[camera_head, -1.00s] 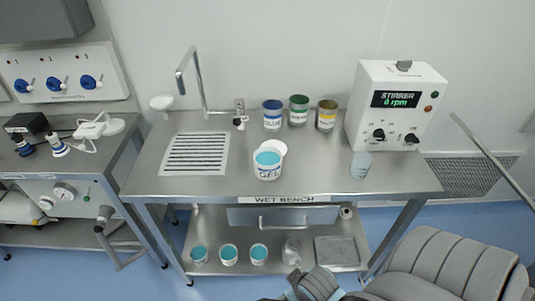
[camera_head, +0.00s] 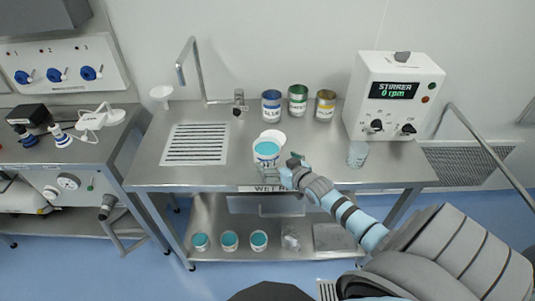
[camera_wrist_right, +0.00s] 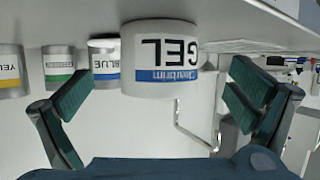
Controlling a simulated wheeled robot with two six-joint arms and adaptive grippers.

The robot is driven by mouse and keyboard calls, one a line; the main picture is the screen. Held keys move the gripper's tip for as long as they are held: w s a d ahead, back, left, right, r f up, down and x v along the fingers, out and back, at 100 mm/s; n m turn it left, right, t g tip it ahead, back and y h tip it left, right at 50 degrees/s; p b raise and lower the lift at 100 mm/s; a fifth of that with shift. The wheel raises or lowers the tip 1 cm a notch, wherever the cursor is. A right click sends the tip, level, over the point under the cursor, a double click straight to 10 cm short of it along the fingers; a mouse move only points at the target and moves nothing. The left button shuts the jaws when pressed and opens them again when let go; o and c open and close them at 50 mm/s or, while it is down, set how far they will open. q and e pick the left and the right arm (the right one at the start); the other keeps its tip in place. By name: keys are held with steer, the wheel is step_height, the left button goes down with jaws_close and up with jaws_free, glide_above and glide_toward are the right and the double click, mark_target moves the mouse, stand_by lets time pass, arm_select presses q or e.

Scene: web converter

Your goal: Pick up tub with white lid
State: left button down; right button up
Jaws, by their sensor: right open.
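A white tub labelled GEL (camera_head: 266,157), with a blue label band and teal on top, stands upright on the steel bench. A round white lid-like piece (camera_head: 273,135) shows just behind its rim; I cannot tell whether it touches. My right gripper (camera_head: 289,169) is open at the bench's front edge, close to the tub's front right side. In the right wrist view the tub (camera_wrist_right: 160,58) appears upside down, centred between the two spread fingers, with gaps on both sides. My left gripper is out of view.
Blue (camera_head: 271,106), green (camera_head: 298,101) and yellow (camera_head: 325,106) labelled cans stand at the back. A clear beaker (camera_head: 358,153) and the stirrer box (camera_head: 392,97) are at right. A drain grate (camera_head: 196,144) and tap (camera_head: 186,62) are at left. Several teal-topped tubs sit on the lower shelf.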

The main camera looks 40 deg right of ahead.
mark_target(261, 150)
steer(key=b+x, duration=0.3)
steer(key=x, duration=0.3)
steer(key=shift+w+d+f+b, duration=0.15)
steer(key=shift+w+f+b, duration=0.05)
steer(key=shift+w+b, duration=0.2)
steer(key=shift+r, duration=0.25)
steer(key=shift+f, duration=0.1)
steer(key=c, duration=0.8)
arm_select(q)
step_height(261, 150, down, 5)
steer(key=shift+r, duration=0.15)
arm_select(e)
steer(key=c, duration=0.8)
